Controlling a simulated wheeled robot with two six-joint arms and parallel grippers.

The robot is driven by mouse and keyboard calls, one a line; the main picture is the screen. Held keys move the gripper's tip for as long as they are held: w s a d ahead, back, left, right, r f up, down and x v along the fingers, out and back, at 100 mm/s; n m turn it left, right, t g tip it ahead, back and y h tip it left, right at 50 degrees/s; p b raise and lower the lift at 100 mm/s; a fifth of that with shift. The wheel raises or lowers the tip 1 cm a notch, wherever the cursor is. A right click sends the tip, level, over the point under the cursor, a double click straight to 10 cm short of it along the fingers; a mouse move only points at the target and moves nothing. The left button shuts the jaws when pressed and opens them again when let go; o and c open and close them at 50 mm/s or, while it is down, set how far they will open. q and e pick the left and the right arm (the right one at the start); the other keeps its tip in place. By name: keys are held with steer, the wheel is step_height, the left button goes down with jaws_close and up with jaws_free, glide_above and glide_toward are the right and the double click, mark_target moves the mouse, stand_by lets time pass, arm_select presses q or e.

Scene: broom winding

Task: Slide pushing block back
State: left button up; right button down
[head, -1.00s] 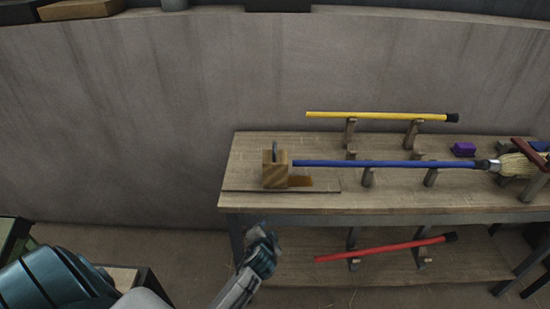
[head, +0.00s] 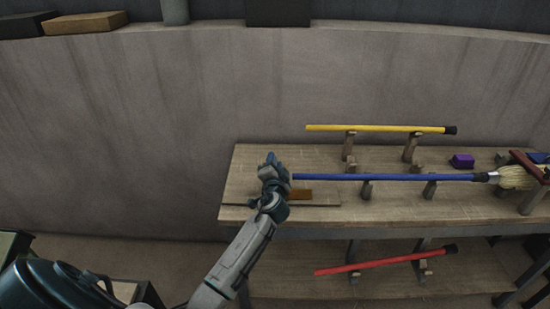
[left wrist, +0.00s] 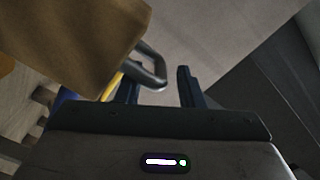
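The pushing block (left wrist: 75,40) is a brown wooden block with a grey metal loop handle (left wrist: 155,65). It fills the upper left of the left wrist view. My right gripper is not in view.
A blue broom handle (head: 390,178) lies on rests just right of my left gripper, with straw bristles (head: 515,178) at the right. A yellow rod (head: 380,128) is behind it, a red rod (head: 385,260) on the lower shelf. A purple block (head: 462,161) sits at the right.

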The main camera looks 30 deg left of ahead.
arm_select(q)
steer(key=shift+x, duration=0.95)
jaws_close()
steer(key=shift+a, duration=0.1)
steer(key=s+a+b, duration=0.1)
steer(key=s+a, duration=0.6)
steer(key=a, duration=0.4)
steer(key=shift+a+b, duration=0.2)
steer(key=shift+b, duration=0.15)
steer(key=shift+s, duration=0.1)
